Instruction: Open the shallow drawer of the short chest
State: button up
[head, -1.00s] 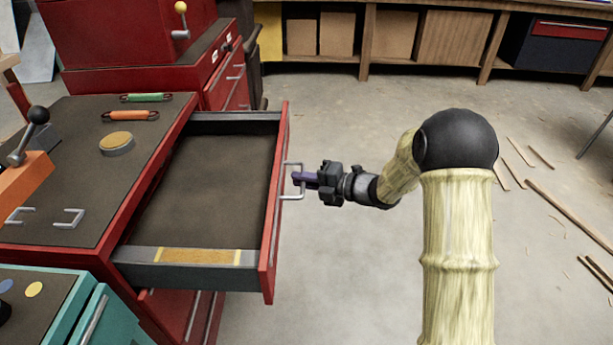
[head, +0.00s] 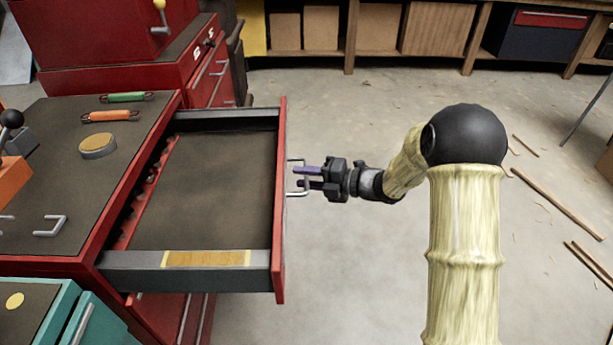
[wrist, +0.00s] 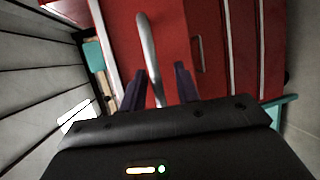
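The short chest (head: 75,190) is red with a dark top and stands at the left in the head view. Its shallow drawer (head: 215,195) is pulled far out, and its dark inside is empty. The drawer's silver handle (head: 304,177) is on the red front; it also shows in the wrist view (wrist: 150,55). My gripper (head: 312,178) is at the handle, to the right of the drawer front. Its two purple fingers are apart, one on each side of the handle bar, with gaps showing in the wrist view (wrist: 158,85).
An orange-handled tool (head: 110,116), a green-handled tool (head: 125,97) and a round tin (head: 97,146) lie on the chest top. A teal cabinet (head: 95,318) stands at the lower left. A taller red chest (head: 120,60) is behind. Wood strips (head: 555,203) lie on the floor at right.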

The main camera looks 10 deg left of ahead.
jog(key=shift+d+r, duration=0.1)
jog(key=shift+d, duration=0.1)
jog(key=p+v, duration=0.2)
jog(key=v, duration=1.5)
jog(key=shift+w, duration=0.1)
